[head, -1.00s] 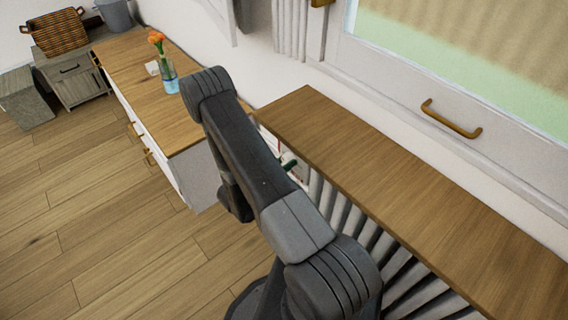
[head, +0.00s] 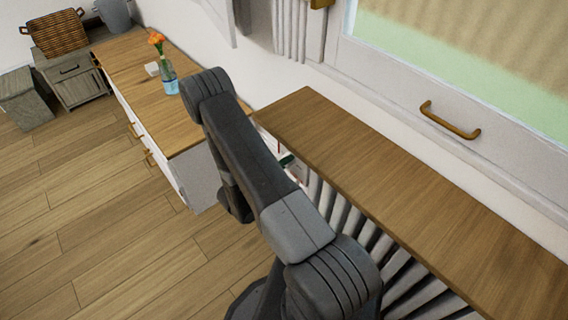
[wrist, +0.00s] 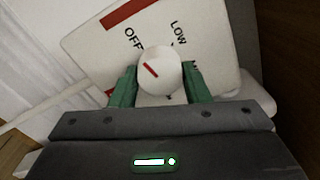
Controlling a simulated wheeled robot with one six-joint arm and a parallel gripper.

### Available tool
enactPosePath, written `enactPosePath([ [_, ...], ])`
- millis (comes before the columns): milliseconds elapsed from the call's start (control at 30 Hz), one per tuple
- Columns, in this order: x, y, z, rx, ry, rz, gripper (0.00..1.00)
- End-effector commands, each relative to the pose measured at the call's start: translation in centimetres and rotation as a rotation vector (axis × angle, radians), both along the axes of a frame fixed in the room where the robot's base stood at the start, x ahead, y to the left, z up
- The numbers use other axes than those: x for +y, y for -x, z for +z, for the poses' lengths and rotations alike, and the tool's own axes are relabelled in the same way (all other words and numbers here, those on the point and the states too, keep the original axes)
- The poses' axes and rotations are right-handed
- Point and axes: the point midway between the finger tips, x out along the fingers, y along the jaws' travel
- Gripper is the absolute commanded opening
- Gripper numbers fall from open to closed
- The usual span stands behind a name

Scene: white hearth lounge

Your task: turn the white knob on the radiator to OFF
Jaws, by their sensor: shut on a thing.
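The white knob (wrist: 163,67) sits on a pale dial plate (wrist: 215,45) in the wrist view. Its red mark points up and left, toward the side where the word OFF is printed. LOW is printed to the right of OFF; the lettering lower on the plate is partly hidden. My gripper (wrist: 160,84) has its green fingers on either side of the knob and is shut on it. In the head view the radiator (head: 345,213) shows as white fins below a wooden shelf. My arm hides the knob there; only a small dark green bit of my gripper shows.
The wooden shelf (head: 420,200) overhangs the radiator. A wooden-topped white cabinet (head: 130,75) with a flower vase (head: 168,80) stands to the left. A window with a brass handle (head: 450,120) is behind the shelf. The floor (head: 100,220) at left is clear.

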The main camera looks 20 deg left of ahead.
Motion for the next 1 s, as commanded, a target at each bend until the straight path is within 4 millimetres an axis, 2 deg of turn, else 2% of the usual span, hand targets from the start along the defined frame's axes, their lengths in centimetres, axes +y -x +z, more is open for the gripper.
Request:
enactPosePath([
  [633, 0.03, 0.02, -0.04, 0.026, 0.044, 0.001, 0.20],
  [667, 0.03, 0.02, -0.04, 0.026, 0.044, 0.001, 0.46],
  [767, 0.02, 0.02, -0.03, 0.026, 0.044, 0.001, 0.64],
  [1000, 0.01, 0.02, -0.01, 0.025, 0.043, 0.001, 0.64],
])
